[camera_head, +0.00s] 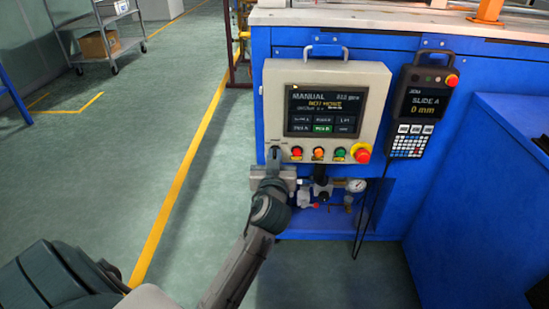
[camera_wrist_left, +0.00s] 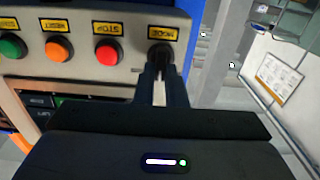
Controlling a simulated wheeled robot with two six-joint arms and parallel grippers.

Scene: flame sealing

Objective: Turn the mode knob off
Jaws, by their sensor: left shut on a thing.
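The mode knob (camera_wrist_left: 161,56) is black and sits under a yellow MODE label at the end of the button row in the left wrist view. My left gripper (camera_wrist_left: 161,75) is shut on it, with a dark finger on each side. In the head view my left gripper (camera_head: 274,157) reaches the lower left corner of the control panel (camera_head: 375,85) and hides most of the knob. The panel's screen (camera_head: 326,110) reads MANUAL. The knob's exact pointing direction is hidden by the fingers. My right gripper is not in view.
Beside the knob are a red STOP button (camera_wrist_left: 107,55), an orange RESET button (camera_wrist_left: 57,48) and a green button (camera_wrist_left: 12,46). A red emergency stop (camera_head: 363,153) is at the panel's right. A handheld pendant (camera_head: 417,106) hangs farther right. Valves and a gauge (camera_head: 356,185) lie below.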

